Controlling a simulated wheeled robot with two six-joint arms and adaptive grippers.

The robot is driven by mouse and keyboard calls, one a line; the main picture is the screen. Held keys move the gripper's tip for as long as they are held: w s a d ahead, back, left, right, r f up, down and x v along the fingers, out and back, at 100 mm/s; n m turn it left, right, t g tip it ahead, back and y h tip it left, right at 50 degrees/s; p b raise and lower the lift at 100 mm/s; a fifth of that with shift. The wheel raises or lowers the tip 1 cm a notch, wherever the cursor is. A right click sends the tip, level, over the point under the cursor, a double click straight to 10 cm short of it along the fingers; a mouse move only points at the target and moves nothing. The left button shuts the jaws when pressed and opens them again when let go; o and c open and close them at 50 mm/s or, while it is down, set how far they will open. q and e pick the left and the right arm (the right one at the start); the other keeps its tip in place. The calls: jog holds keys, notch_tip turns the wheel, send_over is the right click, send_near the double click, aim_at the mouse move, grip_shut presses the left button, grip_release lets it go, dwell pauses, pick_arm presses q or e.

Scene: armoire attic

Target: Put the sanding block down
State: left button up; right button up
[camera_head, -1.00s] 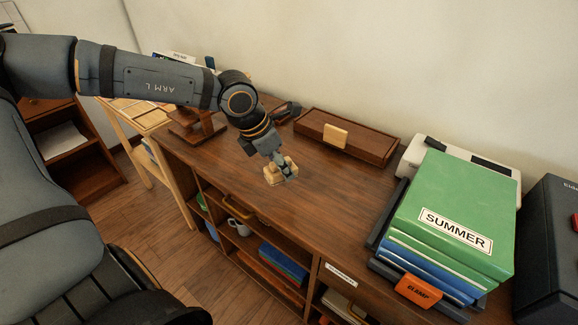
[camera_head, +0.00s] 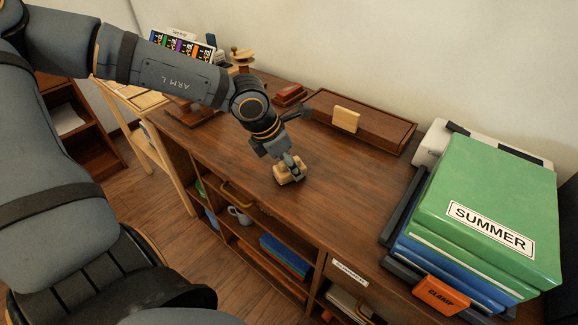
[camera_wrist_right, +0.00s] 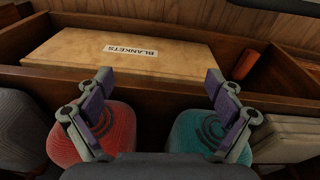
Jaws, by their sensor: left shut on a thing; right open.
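The sanding block (camera_head: 283,175) is a small pale wooden block at the front part of the brown cabinet top (camera_head: 335,205). My left gripper (camera_head: 291,171) is shut on it from above. The block looks at or just above the surface; I cannot tell whether it touches. My right gripper (camera_wrist_right: 158,112) shows in the right wrist view, open and empty, its fingers wide apart.
A brown tray (camera_head: 375,132) with a pale block (camera_head: 346,119) lies at the back. A box labelled BLANKETS (camera_wrist_right: 130,55) shows in the right wrist view. The cabinet top's middle is clear.

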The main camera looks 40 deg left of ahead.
jog(key=shift+r, duration=0.1)
pick_arm(q)
jog(key=shift+f, duration=0.15)
pick_arm(e)
jog(key=shift+a+r, duration=0.1)
jog(key=shift+r, duration=0.3)
jog(key=shift+w+r, duration=0.1)
pick_arm(q)
jog(key=o, duration=1.2)
pick_arm(e)
jog(key=shift+r, duration=0.15)
